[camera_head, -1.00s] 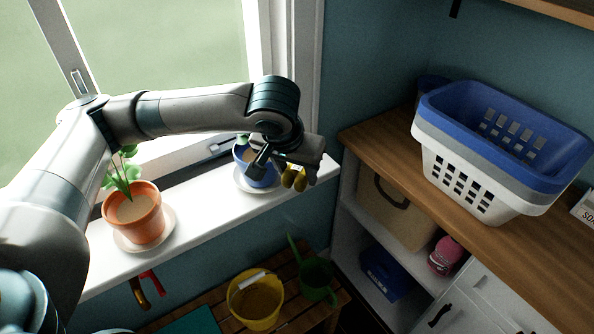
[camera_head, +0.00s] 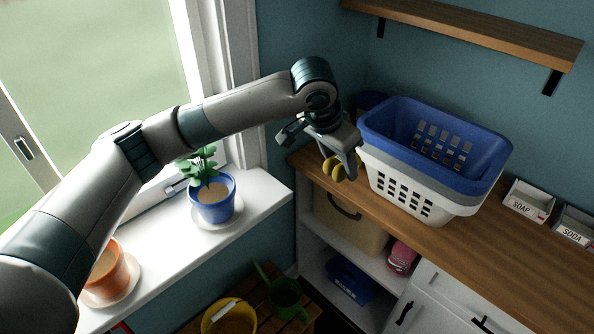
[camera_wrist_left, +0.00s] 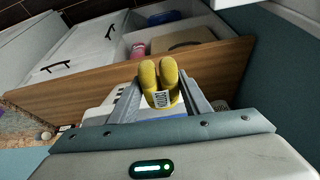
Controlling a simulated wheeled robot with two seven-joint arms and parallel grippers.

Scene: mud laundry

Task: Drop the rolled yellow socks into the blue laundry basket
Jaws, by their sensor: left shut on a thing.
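The rolled yellow socks (camera_head: 339,168) are gripped by my left gripper (camera_head: 340,150), just left of the baskets in the head view. In the left wrist view the socks (camera_wrist_left: 160,84) sit between the two fingers (camera_wrist_left: 157,98), with a small white label showing. The blue laundry basket (camera_head: 480,150) is stacked at the top, above a grey and a white basket, on the wooden counter. Its open top faces up, and the part of its inside that shows looks empty. My right gripper is not in view.
The wooden counter (camera_head: 420,246) carries SOAP (camera_head: 528,202) and SODA (camera_head: 574,226) boxes right of the baskets. A wooden shelf (camera_head: 470,28) hangs above. A plant in a blue pot (camera_head: 213,203) stands on the white windowsill (camera_head: 170,262). A dark blue round object (camera_head: 371,101) is behind the baskets.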

